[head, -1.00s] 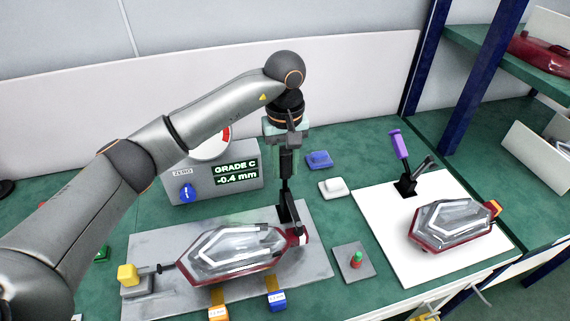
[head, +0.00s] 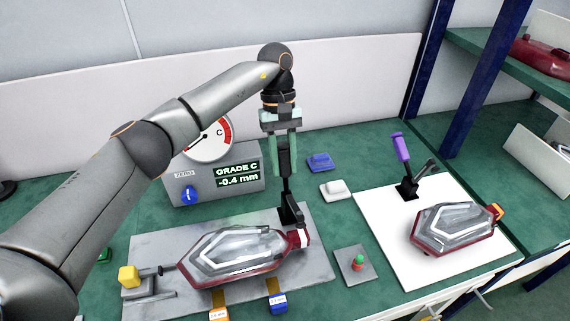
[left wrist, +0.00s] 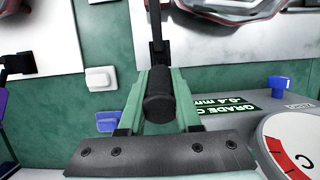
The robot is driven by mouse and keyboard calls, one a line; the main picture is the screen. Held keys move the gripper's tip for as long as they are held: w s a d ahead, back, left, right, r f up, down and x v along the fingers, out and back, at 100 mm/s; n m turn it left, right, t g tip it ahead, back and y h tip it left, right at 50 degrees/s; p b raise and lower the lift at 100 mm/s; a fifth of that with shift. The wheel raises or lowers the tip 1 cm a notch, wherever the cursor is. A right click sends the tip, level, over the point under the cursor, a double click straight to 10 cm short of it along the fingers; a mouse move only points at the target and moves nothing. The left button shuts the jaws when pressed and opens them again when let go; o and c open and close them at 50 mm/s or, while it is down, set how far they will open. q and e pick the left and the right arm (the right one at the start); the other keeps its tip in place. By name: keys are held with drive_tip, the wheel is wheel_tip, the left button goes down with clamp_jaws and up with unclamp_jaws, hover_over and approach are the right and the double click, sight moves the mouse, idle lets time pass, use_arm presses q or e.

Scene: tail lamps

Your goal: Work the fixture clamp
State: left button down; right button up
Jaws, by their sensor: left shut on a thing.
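The fixture clamp (head: 291,213) is black and stands at the back right of the grey fixture plate (head: 318,262). Its lever points up, and its short black arm reaches over the right end of a clear and red tail lamp (head: 235,256). Whether the arm touches the lamp, I cannot tell. My left gripper (head: 286,160) comes down from above and is shut on the clamp's black handle. In the left wrist view the handle (left wrist: 158,97) sits between the two green fingers. My right gripper is not in view.
A gauge box (head: 215,178) behind the plate reads GRADE C, -0.4 mm. A second lamp (head: 452,228) lies on a white board (head: 385,225) with a purple-handled clamp (head: 400,148). A yellow-knobbed clamp (head: 129,276) is at left, a button pad (head: 354,264) at right.

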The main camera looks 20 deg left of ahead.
use_arm(q)
drive_tip(key=shift+w+a+f+g+h+b, duration=0.2)
drive_tip(key=shift+w+f+g+h+b, duration=0.15)
drive_tip(key=shift+b, duration=0.3)
drive_tip(key=shift+w+a+g+b, duration=0.1)
drive_tip(key=shift+a+g+b, duration=0.05)
drive_tip(key=shift+g+b, duration=0.4)
drive_tip(key=shift+h+b, duration=0.25)
drive_tip(key=shift+b, duration=0.1)
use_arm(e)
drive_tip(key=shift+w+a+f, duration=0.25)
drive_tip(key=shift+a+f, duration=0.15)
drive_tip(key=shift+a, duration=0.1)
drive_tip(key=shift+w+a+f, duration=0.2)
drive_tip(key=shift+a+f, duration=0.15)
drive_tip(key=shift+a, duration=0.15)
use_arm(q)
drive_tip(key=shift+r, duration=0.1)
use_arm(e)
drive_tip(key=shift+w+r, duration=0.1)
